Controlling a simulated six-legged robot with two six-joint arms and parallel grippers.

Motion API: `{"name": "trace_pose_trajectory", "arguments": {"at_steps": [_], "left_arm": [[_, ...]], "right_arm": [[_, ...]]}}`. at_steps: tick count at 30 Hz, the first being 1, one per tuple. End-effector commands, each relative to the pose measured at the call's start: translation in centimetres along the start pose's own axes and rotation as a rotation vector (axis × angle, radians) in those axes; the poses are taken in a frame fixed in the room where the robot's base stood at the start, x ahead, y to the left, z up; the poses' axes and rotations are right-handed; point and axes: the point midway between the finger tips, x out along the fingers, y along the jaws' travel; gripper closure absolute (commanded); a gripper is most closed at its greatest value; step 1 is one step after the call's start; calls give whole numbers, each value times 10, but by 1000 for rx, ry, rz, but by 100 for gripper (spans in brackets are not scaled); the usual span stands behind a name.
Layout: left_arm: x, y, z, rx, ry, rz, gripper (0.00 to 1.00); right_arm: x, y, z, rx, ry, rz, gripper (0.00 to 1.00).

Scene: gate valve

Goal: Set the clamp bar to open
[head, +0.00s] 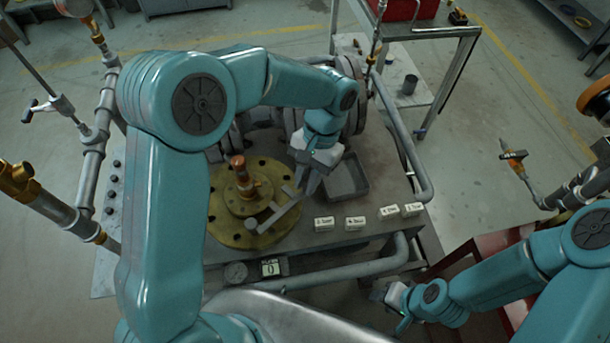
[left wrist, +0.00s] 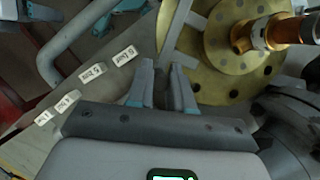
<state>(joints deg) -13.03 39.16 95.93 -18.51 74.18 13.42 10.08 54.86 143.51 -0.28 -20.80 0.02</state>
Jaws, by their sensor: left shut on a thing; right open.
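The clamp bar (head: 278,217) is a grey bar with a short cross piece, lying over the brass flange (head: 225,222) on its right side. It also shows in the left wrist view (left wrist: 174,32), running up from between the fingers. My left gripper (head: 307,188) is shut on the bar near its right end, and the fingers hide part of it. In the left wrist view, my left gripper's fingertips (left wrist: 163,66) stand on either side of the bar. My right gripper (head: 390,296) is open and empty, low at the right of the bench.
A copper-coloured stem (head: 239,167) rises from the flange. A grey tray (head: 346,180) stands right of my left gripper. Several white labelled blocks (head: 355,222) lie along the bench front. A small display (head: 271,268) reads 0 beside a round gauge (head: 236,272). Pipes (head: 340,274) edge the bench.

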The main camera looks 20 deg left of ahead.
Motion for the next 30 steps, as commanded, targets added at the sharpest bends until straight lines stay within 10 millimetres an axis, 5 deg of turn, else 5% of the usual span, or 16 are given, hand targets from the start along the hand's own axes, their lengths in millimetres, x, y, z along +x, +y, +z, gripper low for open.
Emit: {"name": "trace_pose_trajectory", "arguments": {"at_steps": [7, 8, 10, 22, 30], "left_arm": [[-2, 0, -1, -1, 6, 2, 100], [-2, 0, -1, -1, 6, 2, 76], [-1, 0, -1, -1, 6, 2, 54], [-8, 0, -1, -2, 4, 0, 54], [-71, 0, -1, -2, 9, 1, 54]], "right_arm": [[0, 0, 0, 0, 0, 0, 57], [0, 0, 0, 0, 0, 0, 57], [0, 0, 0, 0, 0, 0, 57], [0, 0, 0, 0, 0, 0, 57], [1, 0, 0, 0, 0, 0, 57]]}}
